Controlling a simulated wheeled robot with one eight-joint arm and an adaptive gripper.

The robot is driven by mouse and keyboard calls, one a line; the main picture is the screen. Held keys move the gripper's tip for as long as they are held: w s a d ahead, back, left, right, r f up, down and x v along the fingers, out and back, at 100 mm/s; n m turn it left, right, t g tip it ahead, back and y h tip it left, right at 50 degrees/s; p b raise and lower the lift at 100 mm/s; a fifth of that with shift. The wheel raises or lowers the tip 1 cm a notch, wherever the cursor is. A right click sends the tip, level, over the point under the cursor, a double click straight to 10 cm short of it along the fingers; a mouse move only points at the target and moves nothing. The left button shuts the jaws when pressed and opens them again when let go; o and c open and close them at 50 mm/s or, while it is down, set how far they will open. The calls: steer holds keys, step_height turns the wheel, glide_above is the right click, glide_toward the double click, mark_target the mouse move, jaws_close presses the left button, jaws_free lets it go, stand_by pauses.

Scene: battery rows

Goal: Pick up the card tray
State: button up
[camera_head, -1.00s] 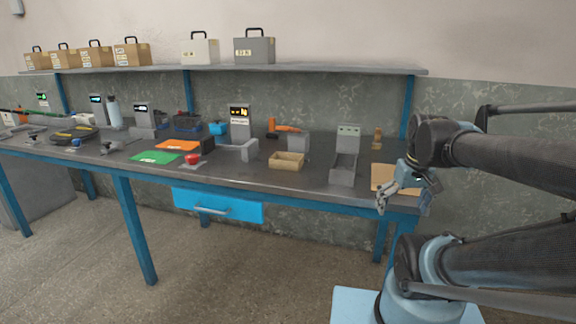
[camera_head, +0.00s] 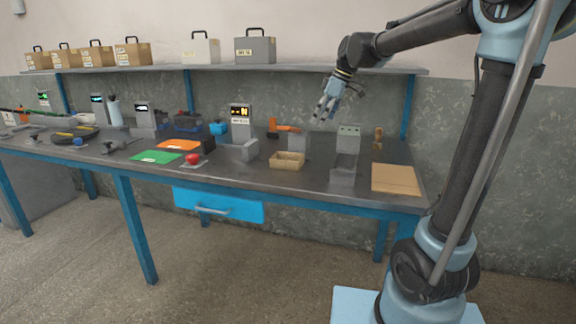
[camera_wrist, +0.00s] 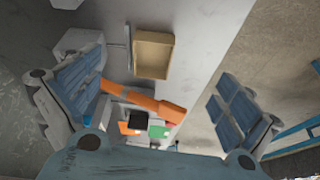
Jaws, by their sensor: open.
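The card tray, which I take to be the small tan open box (camera_head: 287,161), sits on the bench near its front edge, right of the middle. It looks empty. In the wrist view the tray (camera_wrist: 153,54) shows its open top at upper middle, between my spread fingers. My gripper (camera_head: 326,112) is open and empty. It is raised above the bench, up and to the right of the tray in the head view, touching nothing.
A grey device (camera_head: 347,152) stands right of the tray. A flat tan sheet (camera_head: 396,180) lies at the right end. The shelf (camera_head: 310,68) runs above.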

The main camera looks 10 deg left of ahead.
steer(key=w+a+n, duration=0.1)
steer(key=a, duration=0.2)
glide_toward(297, 155)
steer(key=s, duration=0.1)
steer(key=s+f, duration=0.1)
steer(key=s+a+f, duration=0.1)
steer(key=s, duration=0.1)
steer(key=shift+a+f, duration=0.1)
steer(key=shift+f, duration=0.15)
steer(key=shift+x, duration=2.65)
steer(key=c, duration=1.1)
steer(key=shift+c, duration=0.2)
